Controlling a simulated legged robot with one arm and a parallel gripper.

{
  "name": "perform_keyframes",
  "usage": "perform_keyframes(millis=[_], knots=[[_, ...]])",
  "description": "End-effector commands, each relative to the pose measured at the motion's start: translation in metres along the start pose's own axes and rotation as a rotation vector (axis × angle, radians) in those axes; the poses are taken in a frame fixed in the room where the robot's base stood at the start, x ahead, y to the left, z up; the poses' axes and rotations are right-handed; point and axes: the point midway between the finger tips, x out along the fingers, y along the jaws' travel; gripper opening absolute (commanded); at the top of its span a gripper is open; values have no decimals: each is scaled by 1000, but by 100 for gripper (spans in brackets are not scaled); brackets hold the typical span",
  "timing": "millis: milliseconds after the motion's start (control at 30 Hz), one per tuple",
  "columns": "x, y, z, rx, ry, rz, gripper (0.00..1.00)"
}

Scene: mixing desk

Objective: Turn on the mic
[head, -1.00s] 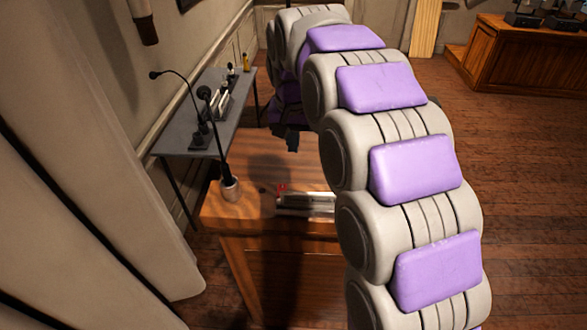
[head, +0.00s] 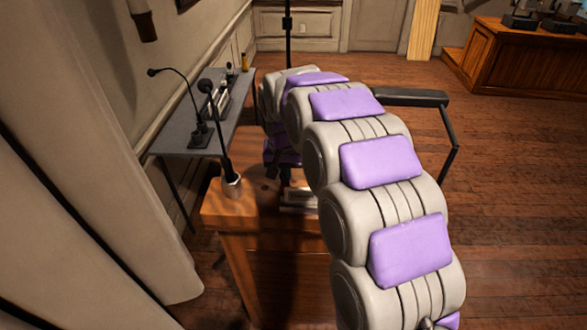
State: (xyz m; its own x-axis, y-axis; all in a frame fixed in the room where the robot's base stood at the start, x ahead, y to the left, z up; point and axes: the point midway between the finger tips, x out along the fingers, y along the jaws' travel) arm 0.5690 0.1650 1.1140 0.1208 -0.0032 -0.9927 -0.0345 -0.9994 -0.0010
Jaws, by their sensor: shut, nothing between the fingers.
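A black gooseneck mic (head: 222,130) stands upright in a light round base (head: 232,186) on the wooden desk (head: 215,207). A small grey device (head: 297,198) lies on the desk to the right of the mic, partly hidden by my arm. My gripper (head: 286,180) is dark and small in the head view, pointing down at the left part of the device. It appears shut, with nothing seen in it. I cannot tell whether it touches the device. The device's red button is hidden now.
A grey side table (head: 180,142) against the left wall holds a second gooseneck mic (head: 184,92) and several small items. A curtain hangs at the left. A dark chair or stand part (head: 410,97) shows behind my arm. Open wooden floor lies to the right.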

Motion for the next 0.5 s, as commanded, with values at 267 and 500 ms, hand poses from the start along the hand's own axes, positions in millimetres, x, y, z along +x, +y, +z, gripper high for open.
perform_keyframes(millis=[267,500], knots=[[-4,12,2,1,0,-12,0],[-9,16,13,1,-3,-13,0]])
